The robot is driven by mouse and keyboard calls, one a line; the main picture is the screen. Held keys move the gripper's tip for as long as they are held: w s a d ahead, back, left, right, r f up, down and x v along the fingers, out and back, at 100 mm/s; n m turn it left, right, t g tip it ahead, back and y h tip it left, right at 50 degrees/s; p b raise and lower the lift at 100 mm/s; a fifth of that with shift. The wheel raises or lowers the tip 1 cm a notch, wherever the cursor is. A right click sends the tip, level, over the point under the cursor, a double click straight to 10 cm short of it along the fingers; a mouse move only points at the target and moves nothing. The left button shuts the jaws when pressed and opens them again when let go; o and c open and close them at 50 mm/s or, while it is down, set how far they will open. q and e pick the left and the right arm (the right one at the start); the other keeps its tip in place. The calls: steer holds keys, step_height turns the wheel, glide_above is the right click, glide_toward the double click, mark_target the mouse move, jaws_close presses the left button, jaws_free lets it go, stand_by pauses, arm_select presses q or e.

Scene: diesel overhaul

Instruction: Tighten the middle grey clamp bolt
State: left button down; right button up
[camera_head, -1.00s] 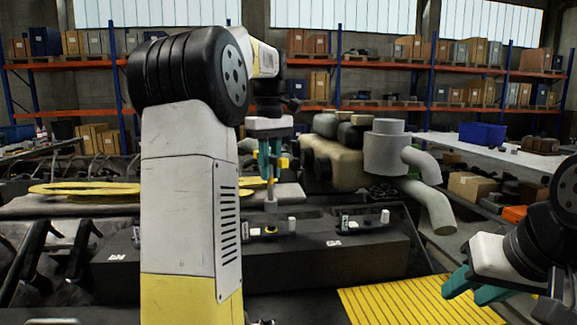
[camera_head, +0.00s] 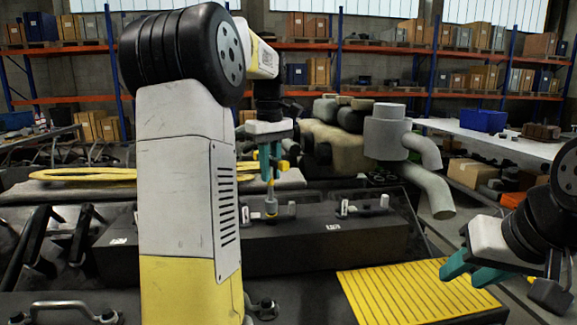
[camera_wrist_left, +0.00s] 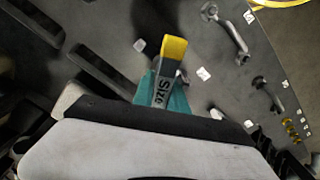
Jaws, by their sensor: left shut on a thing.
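My left gripper (camera_head: 269,163) is shut on a tool (camera_head: 271,190) with a yellow part and a grey lower end, held upright above the dark block (camera_head: 330,242). The tool's lower end is at a clamp between two small pale blocks (camera_head: 291,209); the bolt under it is hidden, and I cannot tell if they touch. In the left wrist view, the tool (camera_wrist_left: 172,55) shows a yellow end and the word "Size" between the teal fingers (camera_wrist_left: 163,92). Another clamp (camera_head: 362,207) sits to the right on the block. My right gripper (camera_head: 468,272) is open and empty at the lower right.
A yellow ribbed mat (camera_head: 405,292) lies in front of the block. A grey pipe piece (camera_head: 386,140) stands behind it to the right. A blue bin (camera_head: 484,120) sits on a white table at the right. My left arm hides part of the block's left side.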

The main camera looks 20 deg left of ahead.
arm_select(q)
steer(key=shift+f, duration=0.25)
steer(key=m, duration=0.3)
steer(key=shift+m, duration=0.3)
steer(key=m, duration=0.4)
steer(key=shift+m, duration=0.3)
steer(key=m, duration=0.4)
steer(key=shift+m, duration=0.3)
steer(key=m, duration=0.4)
steer(key=shift+m, duration=0.3)
steer(key=m, duration=0.4)
steer(key=shift+m, duration=0.3)
steer(key=m, duration=0.3)
steer(key=shift+f, duration=0.1)
steer(key=m, duration=0.4)
steer(key=shift+m, duration=0.3)
steer(key=m, duration=0.3)
steer(key=shift+m, duration=0.4)
